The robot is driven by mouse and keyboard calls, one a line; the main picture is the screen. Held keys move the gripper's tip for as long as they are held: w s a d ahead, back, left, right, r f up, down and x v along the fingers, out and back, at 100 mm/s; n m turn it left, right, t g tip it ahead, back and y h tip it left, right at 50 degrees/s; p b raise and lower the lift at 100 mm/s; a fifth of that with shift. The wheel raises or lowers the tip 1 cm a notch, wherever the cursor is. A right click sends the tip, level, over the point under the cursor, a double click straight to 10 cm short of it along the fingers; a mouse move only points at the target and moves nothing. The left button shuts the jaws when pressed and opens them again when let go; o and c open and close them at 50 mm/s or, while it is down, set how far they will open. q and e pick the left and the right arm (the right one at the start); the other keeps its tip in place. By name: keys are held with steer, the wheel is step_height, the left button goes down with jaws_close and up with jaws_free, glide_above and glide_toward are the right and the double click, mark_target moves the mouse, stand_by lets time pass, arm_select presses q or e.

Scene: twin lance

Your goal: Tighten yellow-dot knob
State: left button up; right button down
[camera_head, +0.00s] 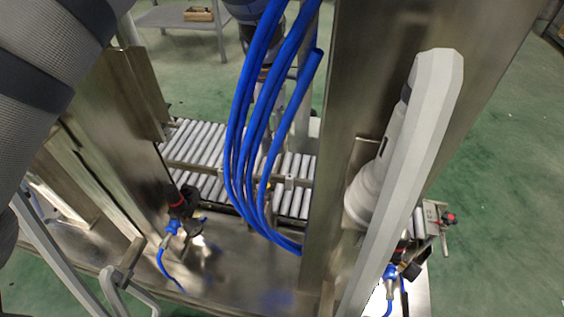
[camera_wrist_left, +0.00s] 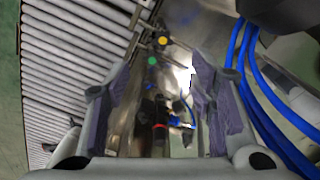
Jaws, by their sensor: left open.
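In the left wrist view a small yellow dot (camera_wrist_left: 162,41) shows beyond my fingertips, near the top middle. The knob that bears it is too small and dark to make out clearly. My left gripper (camera_wrist_left: 160,92) is open, one finger on each side of the picture, with nothing held between them. The yellow dot lies farther off, apart from the fingers. In the head view I cannot pick out the yellow dot or my left gripper. My right gripper is in neither view.
A green dot (camera_wrist_left: 152,61) sits just below the yellow one, and a red ring (camera_wrist_left: 160,126) shows lower. Blue hoses (camera_head: 250,130) hang beside a steel post (camera_head: 345,110). A roller conveyor (camera_head: 195,150) runs behind. A dark valve (camera_head: 183,200) with a blue fitting stands at the left.

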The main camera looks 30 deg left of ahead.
arm_select(q)
glide_above(269, 185)
step_height(269, 185, down, 6)
step_height(269, 185, down, 9)
steer(key=shift+f+b, duration=0.15)
steer(key=shift+b, duration=0.75)
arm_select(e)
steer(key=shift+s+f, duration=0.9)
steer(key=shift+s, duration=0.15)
arm_select(q)
steer(key=c, duration=1.2)
